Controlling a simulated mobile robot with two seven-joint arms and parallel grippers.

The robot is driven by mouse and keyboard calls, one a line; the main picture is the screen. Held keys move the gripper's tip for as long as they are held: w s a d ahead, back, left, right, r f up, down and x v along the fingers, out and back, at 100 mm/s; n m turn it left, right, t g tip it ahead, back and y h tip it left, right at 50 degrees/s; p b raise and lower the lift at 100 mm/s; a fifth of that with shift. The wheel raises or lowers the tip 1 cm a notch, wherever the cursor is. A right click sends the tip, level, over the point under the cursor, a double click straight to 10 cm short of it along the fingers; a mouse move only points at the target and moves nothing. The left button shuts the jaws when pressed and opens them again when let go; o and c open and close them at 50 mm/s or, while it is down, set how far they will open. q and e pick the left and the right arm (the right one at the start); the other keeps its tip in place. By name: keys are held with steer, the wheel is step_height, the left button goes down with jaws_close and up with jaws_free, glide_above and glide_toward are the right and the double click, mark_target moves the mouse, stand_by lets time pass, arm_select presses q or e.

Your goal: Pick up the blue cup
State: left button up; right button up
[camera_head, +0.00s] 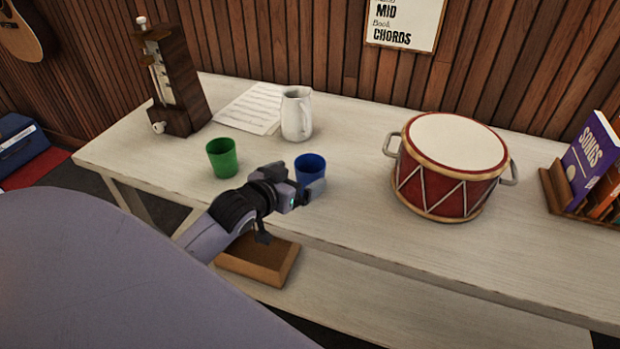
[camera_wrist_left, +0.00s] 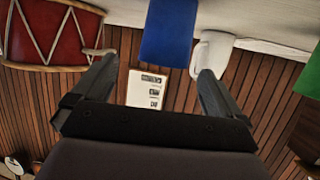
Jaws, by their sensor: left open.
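The blue cup (camera_head: 310,164) stands upright on the pale wooden table, with its lower part partly hidden by my left gripper (camera_head: 308,180). The gripper is at the cup's near side. In the left wrist view, which looks upside down, the blue cup (camera_wrist_left: 168,35) shows at the top, lined up with the gap between my two spread fingers (camera_wrist_left: 160,70). The left gripper is open with nothing in it. I cannot tell whether a finger touches the cup. My right gripper is not in view.
A green cup (camera_head: 222,158) stands left of the blue one and a white pitcher (camera_head: 296,115) behind it. A red drum (camera_head: 450,170) is to the right. A metronome (camera_head: 175,85), sheet music (camera_head: 250,108) and book rack (camera_head: 580,195) lie farther out. A wooden box (camera_head: 262,262) sits below the gripper.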

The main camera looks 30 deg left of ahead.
mark_target(317, 163)
arm_select(q)
steer(key=shift+w+a, duration=0.1)
steer(key=shift+w, duration=0.25)
steer(key=shift+a+x, duration=0.15)
steer(key=shift+x, duration=1.45)
steer(key=shift+a+x, duration=0.1)
steer(key=shift+x, duration=1.5)
steer(key=c, duration=1)
